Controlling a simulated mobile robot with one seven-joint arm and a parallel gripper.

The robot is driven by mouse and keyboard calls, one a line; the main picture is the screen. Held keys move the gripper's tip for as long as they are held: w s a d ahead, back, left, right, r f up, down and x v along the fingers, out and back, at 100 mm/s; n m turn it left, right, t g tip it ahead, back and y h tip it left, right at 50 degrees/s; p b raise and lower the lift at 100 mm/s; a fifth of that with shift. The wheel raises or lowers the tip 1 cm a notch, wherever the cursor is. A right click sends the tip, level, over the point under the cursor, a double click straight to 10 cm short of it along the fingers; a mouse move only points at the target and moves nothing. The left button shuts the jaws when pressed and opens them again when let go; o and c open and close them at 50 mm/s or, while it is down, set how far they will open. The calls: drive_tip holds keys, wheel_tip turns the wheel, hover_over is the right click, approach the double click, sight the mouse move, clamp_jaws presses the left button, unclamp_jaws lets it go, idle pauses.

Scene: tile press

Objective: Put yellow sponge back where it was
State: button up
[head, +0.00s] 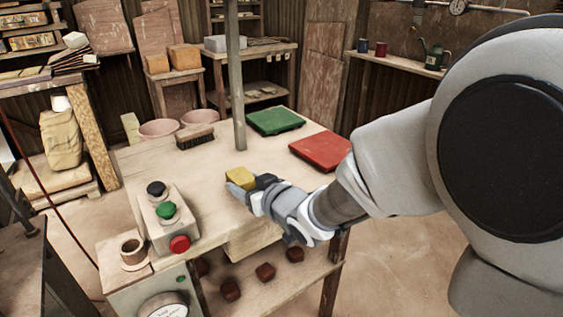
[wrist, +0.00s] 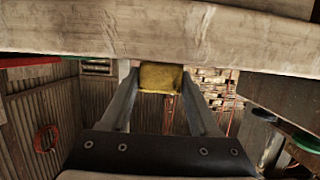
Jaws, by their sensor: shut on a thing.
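The yellow sponge (head: 240,178) is a small yellow block, held in my gripper (head: 252,183) over the near part of the wooden table (head: 200,170). In the wrist view the sponge (wrist: 160,77) sits between the two grey fingers of my gripper (wrist: 160,85), which are shut on it. In that view the table edge (wrist: 150,35) spans the top of the picture, just beyond the sponge. I cannot tell whether the sponge touches the table. Part of it is hidden by the fingers in the head view.
A green tray (head: 275,121) and a red tray (head: 320,151) lie on the table's far right. A post (head: 236,90) rises from the table near a brush (head: 195,137). A button box (head: 166,215) stands at the near left. The table's middle is clear.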

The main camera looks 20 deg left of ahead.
drive_tip(key=shift+f, duration=0.2)
drive_tip(key=o, duration=1.3)
drive_tip(key=shift+c, duration=0.2)
drive_tip(key=shift+r, duration=0.1)
